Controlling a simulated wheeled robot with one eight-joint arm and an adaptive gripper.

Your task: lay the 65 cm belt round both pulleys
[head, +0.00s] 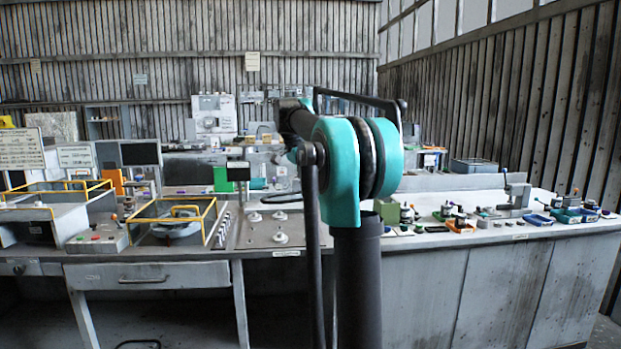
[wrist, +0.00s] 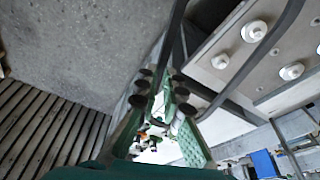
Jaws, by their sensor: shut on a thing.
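The belt is a dark strap that loops out of the top of the wrist view (wrist: 250,68), with both of its runs coming down toward my gripper (wrist: 162,88). My gripper is shut on it, and the exact pinch point is hard to see. White round pieces, apparently the pulleys, stand on the grey plate to the right in the wrist view, one at the top (wrist: 254,31) and one lower (wrist: 291,71). The belt passes beside them. In the head view, white round pieces (head: 281,238) sit on the bench plate and a dark strap (head: 282,198) shows behind them. My arm hides the gripper there.
A yellow-framed box (head: 172,226) stands left of the plate. Small parts and blue trays (head: 567,215) line the right bench. A green block (head: 223,180) and a dark screen (head: 140,153) stand behind. Bare grey floor shows at the wrist view's upper left.

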